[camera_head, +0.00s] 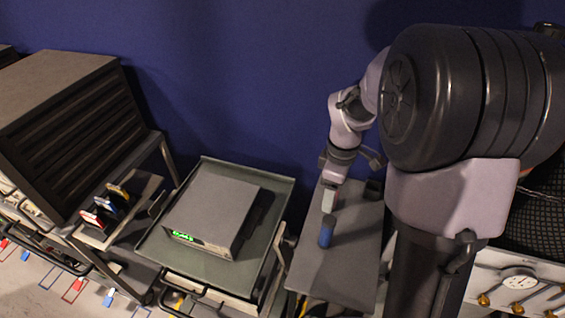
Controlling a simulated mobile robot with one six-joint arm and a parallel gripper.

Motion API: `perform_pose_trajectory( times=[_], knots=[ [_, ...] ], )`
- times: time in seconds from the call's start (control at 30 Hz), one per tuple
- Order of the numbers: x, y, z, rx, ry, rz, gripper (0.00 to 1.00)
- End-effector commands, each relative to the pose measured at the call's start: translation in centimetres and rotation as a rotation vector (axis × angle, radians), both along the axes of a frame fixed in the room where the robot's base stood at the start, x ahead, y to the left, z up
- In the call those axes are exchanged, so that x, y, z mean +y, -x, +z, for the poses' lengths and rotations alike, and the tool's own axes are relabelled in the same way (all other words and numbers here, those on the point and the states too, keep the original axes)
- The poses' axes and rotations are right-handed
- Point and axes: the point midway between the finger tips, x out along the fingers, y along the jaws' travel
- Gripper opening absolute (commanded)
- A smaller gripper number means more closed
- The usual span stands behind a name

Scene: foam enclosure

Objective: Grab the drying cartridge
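A blue cylinder (326,234), which looks like the drying cartridge, stands upright on a small grey table (350,262) right of centre. My gripper (329,203) points down just above and behind the cylinder's top. A pale block shape with a reddish edge shows at the gripper's end; I cannot tell whether it is the fingers or something between them. The finger gap is too small to make out. I cannot tell whether the gripper touches the cylinder.
A grey box with green lights (212,212) sits on a tray cart (262,262) left of the table. A small dark block (373,190) is at the table's back right. A large slatted cabinet (75,125) stands far left. A panel with a gauge (519,277) is at right.

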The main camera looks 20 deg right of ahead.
Motion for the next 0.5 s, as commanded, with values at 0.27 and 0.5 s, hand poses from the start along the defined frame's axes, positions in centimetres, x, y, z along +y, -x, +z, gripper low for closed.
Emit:
perform_pose_trajectory(
  times=[0.27,0.5],
  knots=[
    [-0.7,-0.2,-7.4,0.025,0.0,0.057,0.63],
    [-0.7,-0.2,-12.9,0.021,0.001,0.055,0.63]
  ],
)
